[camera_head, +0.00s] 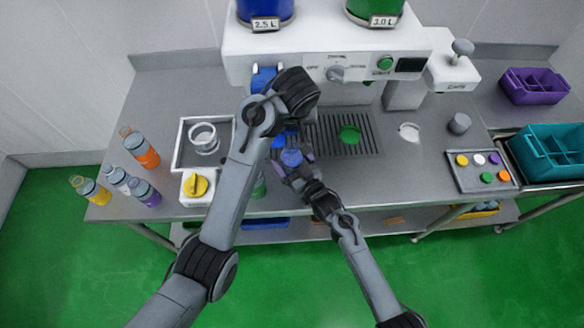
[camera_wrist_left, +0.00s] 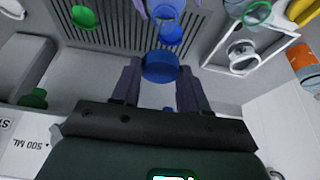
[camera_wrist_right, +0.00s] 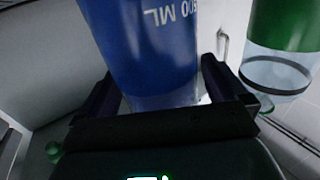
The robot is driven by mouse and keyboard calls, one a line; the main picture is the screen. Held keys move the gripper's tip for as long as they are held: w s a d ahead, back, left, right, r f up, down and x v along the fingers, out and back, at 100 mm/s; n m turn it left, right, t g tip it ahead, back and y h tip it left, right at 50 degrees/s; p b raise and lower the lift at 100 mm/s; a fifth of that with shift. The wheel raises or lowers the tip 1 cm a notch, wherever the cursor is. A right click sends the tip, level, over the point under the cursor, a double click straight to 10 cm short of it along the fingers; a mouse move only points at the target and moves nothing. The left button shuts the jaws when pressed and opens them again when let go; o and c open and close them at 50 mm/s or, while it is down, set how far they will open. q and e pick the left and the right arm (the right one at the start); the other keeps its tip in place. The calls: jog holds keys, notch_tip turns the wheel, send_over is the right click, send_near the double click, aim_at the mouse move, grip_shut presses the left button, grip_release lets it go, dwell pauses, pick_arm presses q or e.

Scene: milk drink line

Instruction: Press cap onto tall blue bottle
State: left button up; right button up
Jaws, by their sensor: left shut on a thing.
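My left gripper (camera_wrist_left: 162,88) is shut on a blue cap (camera_wrist_left: 160,67). In the left wrist view, the tall blue bottle (camera_wrist_left: 171,34) lies just beyond the cap; I cannot tell whether they touch. In the head view, my left gripper (camera_head: 285,136) is close above my right gripper (camera_head: 292,160), partly hidden by my own arm. The bottle's top is out of that view.
The dispenser (camera_head: 330,45) stands behind, with a slotted drip tray (camera_head: 325,150) and green disc (camera_head: 349,135). A white tray with a clear jar (camera_head: 204,138) and several bottles (camera_head: 140,148) stand left. A cap tray (camera_head: 460,184) and teal crate (camera_head: 530,165) are right.

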jog(key=c, duration=1.4)
pick_arm(q)
send_over(292, 145)
jog(key=shift+s+f, duration=0.2)
jog(key=shift+f, duration=1.1)
jog(key=shift+s+f, duration=0.15)
jog(key=shift+f, duration=1.1)
jog(key=shift+f, duration=0.9)
jog(key=shift+f, duration=0.65)
jog(key=o, duration=1.1)
jog(key=v, duration=1.2)
jog(key=shift+r, duration=0.1)
